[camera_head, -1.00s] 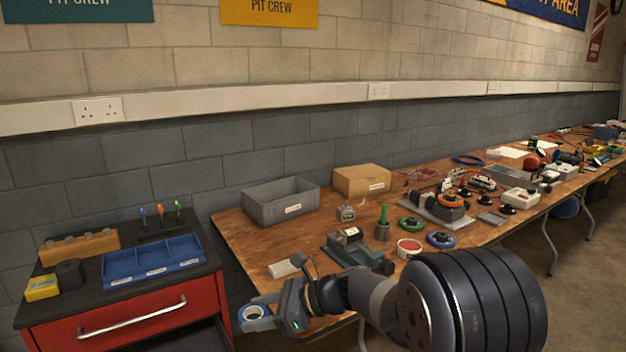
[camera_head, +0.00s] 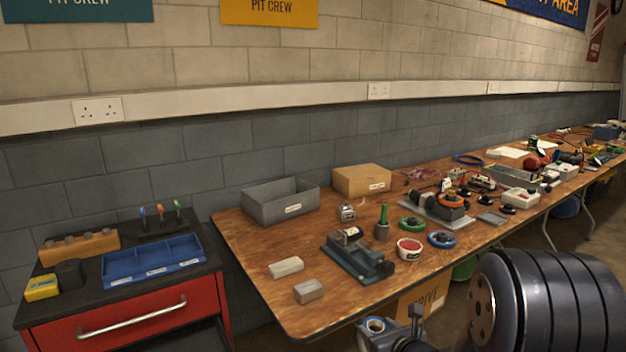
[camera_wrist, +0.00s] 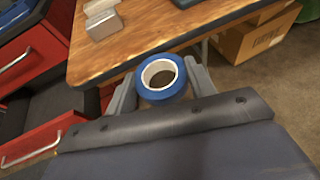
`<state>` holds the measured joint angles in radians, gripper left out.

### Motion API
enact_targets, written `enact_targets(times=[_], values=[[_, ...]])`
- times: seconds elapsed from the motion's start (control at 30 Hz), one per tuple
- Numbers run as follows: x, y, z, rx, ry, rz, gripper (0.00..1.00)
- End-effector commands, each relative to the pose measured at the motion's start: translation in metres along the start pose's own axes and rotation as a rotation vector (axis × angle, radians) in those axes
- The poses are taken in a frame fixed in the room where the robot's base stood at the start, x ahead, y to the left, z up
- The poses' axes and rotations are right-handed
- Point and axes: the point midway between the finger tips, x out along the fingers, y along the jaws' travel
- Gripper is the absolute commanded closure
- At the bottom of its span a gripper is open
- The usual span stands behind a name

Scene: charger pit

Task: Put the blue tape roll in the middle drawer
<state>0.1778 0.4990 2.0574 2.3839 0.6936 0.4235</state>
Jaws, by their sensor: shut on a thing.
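The blue tape roll (camera_wrist: 162,79) has a white core and sits between the two fingers of my gripper (camera_wrist: 163,85) in the wrist view. My gripper is shut on it. In the head view the roll (camera_head: 375,325) is at the bottom, just in front of the table edge and low. The red drawer cabinet (camera_head: 226,300) stands at the left. Its top drawer front with a silver handle (camera_head: 135,318) shows, and a dark opening lies below it. In the wrist view the cabinet (camera_wrist: 50,48) is at the left, with a dark open drawer (camera_wrist: 48,105) and another handle lower down.
The wooden table (camera_head: 250,262) lies between my gripper and the wall, with a vise (camera_head: 358,258) and two small pale blocks near its front corner. A blue tray (camera_head: 150,262) is on the cabinet. A cardboard box (camera_head: 420,308) is under the table.

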Motion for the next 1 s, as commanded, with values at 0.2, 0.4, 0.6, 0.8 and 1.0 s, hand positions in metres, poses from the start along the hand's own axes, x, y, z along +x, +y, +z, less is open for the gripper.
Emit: enact_targets(times=[0.2,0.4,0.6,0.8,1.0], values=[[-0.016,-0.004,0.027,0.007,-0.002,-0.019,0.70],[-0.029,-0.004,0.061,0.007,-0.002,-0.018,0.70],[-0.045,-0.004,0.099,0.007,-0.002,-0.017,0.70],[-0.059,-0.004,0.132,0.007,-0.002,-0.017,0.70],[-0.066,-0.004,0.150,0.007,-0.002,-0.017,0.70]])
